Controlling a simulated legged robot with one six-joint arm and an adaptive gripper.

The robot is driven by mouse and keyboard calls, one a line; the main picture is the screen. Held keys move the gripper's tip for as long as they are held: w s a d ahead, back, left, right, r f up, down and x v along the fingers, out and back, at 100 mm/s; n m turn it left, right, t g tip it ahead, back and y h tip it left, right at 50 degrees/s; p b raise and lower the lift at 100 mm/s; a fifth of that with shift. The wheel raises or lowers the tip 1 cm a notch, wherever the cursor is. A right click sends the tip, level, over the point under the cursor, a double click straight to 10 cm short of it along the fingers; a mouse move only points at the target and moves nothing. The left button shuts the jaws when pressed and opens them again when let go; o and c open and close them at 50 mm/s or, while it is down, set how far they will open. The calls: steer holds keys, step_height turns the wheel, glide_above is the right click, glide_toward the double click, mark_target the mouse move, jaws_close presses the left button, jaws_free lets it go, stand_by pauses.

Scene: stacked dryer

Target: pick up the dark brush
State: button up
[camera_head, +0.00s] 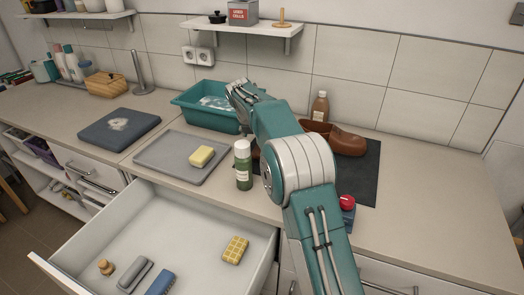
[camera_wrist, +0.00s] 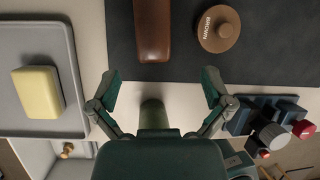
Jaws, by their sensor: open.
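A brown, smooth, elongated block (camera_wrist: 153,30), which may be the dark brush, lies on the dark mat (camera_wrist: 275,62) at the top of the wrist view. Its upper end is cut off by the frame, and I cannot see bristles. My gripper (camera_wrist: 160,88) is open and empty, with its two fingers spread below the block and apart from it. A green bottle (camera_wrist: 153,114) shows between the fingers, lower down; it stands on the counter in the head view (camera_head: 243,166).
A round brown tin (camera_wrist: 218,30) lies right of the block. Brown shoes (camera_head: 347,142) stand on the mat. A yellow sponge (camera_head: 201,156) lies on a grey tray (camera_head: 160,152). The open drawer (camera_head: 190,230) holds several small items. A teal basin (camera_head: 196,112) stands behind.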

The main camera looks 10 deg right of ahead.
mark_target(255, 153)
steer(key=x, duration=0.4)
steer(key=shift+a+f, duration=0.2)
steer(key=shift+a, duration=0.1)
steer(key=x, duration=0.5)
steer(key=shift+w+f, duration=0.2)
steer(key=shift+f, duration=0.2)
steer(key=shift+a, duration=0.1)
steer(key=c, duration=1.2)
